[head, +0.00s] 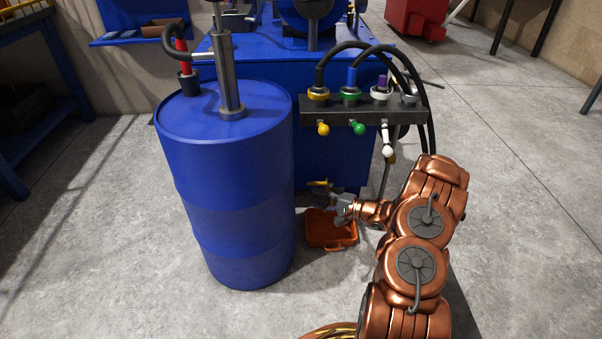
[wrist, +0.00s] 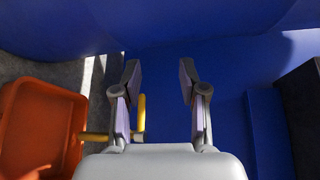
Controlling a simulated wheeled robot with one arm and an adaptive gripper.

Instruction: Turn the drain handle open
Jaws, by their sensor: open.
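The drain handle is a small yellow lever (head: 318,183) low on the front of the blue tank, above the orange tray. My gripper (head: 323,198) is low in front of the tank, just below and right of the lever, and small in the head view. In the wrist view my gripper (wrist: 159,72) is open, with nothing clasped. The yellow lever (wrist: 142,115) shows there just inside the left finger, with a yellow stem running left behind that finger. I cannot tell whether finger and lever touch.
An orange tray (head: 318,240) sits on the floor below; it also shows in the wrist view (wrist: 12,115). A blue drum (head: 235,190) stands close left. A dark manifold (head: 340,110) with yellow, green and white handles and black hoses is above. Grey floor is clear at right.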

